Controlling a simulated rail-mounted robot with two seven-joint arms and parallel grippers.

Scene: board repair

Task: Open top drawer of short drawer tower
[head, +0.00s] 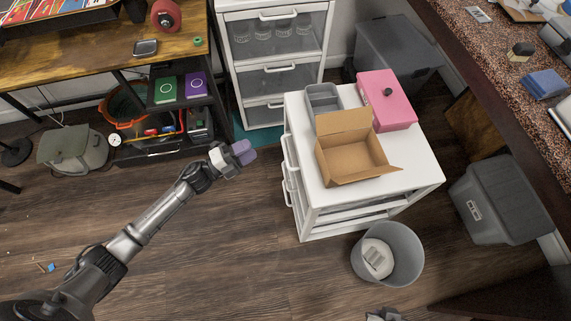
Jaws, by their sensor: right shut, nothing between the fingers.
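The short drawer tower (425,178) is white and stands right of centre with its drawer fronts facing left. Its top drawer handle (289,152) is a white bar on that left side, with another handle (289,190) below it. The drawers look shut, but the fronts are seen steeply from above. My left gripper (245,152), with purple fingertips, is left of the tower, apart from the top handle. Its finger gap is not clear, and I see nothing held. What looks like my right gripper (383,314) is at the bottom edge, shut and mostly cut off.
An open cardboard box (352,158), a grey bin (322,98) and a pink box (388,100) stand on the tower. A taller drawer tower (275,55) stands behind. A round waste bin (405,250) is close in front. The floor left of the tower is clear.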

